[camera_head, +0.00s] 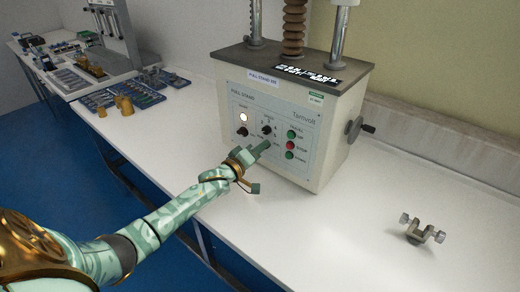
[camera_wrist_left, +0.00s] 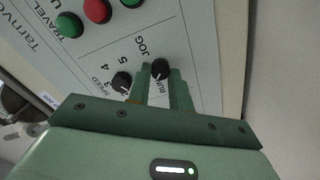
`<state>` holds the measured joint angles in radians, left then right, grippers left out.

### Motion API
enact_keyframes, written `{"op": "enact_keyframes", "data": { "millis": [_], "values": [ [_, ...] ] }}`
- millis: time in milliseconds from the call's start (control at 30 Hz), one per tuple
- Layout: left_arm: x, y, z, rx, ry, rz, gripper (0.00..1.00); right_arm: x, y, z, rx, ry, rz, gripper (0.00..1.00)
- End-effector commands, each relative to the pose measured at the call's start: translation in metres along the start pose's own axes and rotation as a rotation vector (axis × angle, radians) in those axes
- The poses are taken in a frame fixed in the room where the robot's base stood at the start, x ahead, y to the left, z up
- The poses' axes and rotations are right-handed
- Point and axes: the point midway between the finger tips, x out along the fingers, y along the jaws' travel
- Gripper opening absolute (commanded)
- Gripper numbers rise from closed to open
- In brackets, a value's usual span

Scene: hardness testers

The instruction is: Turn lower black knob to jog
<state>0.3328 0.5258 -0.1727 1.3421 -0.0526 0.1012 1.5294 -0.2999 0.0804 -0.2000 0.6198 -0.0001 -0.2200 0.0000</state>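The pull stand (camera_head: 318,121) is a grey box with a control panel facing me. In the left wrist view, the lower black knob (camera_wrist_left: 160,69) sits between the RUN and JOG labels. In the head view this knob is hidden behind my gripper. My left gripper (camera_head: 264,147) is up at the panel, and its two green fingers (camera_wrist_left: 161,80) are apart, one on each side of the knob. I cannot tell whether they touch it. The knob's white mark points towards the RUN side. My right gripper is not in view.
The speed knob (camera_wrist_left: 121,82) is close beside one finger. Another black knob (camera_head: 242,131) is below a lit lamp (camera_head: 243,117). Green and red buttons (camera_head: 290,145) are right of the gripper. A metal clamp (camera_head: 422,230) lies on the white bench (camera_head: 350,250), otherwise clear in front.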

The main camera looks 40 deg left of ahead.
Motion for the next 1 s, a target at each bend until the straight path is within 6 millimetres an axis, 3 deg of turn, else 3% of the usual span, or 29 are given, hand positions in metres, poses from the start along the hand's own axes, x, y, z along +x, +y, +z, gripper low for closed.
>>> {"op": "enact_keyframes", "data": {
  "millis": [467, 1000],
  "values": [
    [0.000, 0.001, -0.001, 0.124, 0.001, -0.002, 0.00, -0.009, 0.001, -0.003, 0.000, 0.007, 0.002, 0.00],
    [0.000, 0.002, 0.000, 0.610, 0.000, -0.002, 0.00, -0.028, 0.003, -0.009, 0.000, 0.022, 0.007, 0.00]
  ]
}}
